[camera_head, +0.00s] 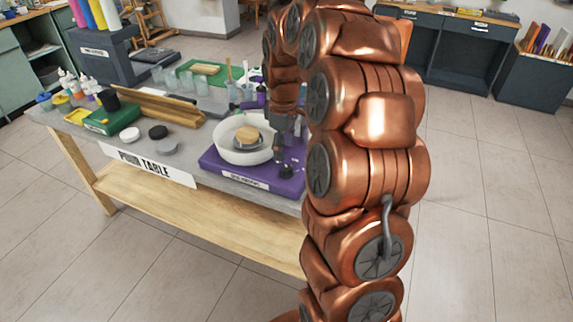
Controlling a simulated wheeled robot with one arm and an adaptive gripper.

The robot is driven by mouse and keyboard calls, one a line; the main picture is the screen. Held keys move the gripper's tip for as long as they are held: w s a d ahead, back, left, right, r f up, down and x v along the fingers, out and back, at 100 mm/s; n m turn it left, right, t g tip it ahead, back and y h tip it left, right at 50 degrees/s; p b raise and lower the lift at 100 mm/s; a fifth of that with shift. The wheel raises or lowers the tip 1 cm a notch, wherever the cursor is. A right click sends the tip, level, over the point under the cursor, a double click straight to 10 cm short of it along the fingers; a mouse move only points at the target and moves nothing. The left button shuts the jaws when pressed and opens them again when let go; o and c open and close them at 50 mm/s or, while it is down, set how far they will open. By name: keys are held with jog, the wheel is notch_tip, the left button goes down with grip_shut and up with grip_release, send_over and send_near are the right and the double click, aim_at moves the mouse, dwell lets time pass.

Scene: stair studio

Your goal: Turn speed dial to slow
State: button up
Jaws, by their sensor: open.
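A purple machine base (228,177) with a label on its front stands at the right end of the table. It carries a white round basin (230,152) with a dark wheel and a tan disc (246,135) in it. A small dark knob (287,170), probably the speed dial, sits on the base's right part. My gripper (281,160) points down just above and beside this knob, its fingers open. I cannot tell whether the fingertips touch the knob. The dial's markings and setting are too small to read. My copper arm hides the area to the right.
The pour table (70,133) holds a wooden trough (158,106), several dark and white discs (158,132), a green tray (108,118), bottles and cups. Jars with tools (236,92) stand behind the basin. Open tiled floor lies in front.

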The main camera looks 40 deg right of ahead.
aim_at(287, 168)
jog(key=shift+w+d+f, duration=0.35)
jog(key=shift+w+d, duration=0.05)
jog(key=shift+d, duration=0.3)
jog(key=shift+d+f, duration=0.1)
jog(key=shift+f, duration=0.15)
jog(key=shift+f+p, duration=1.05)
jog(key=shift+f, duration=2.55)
grip_shut()
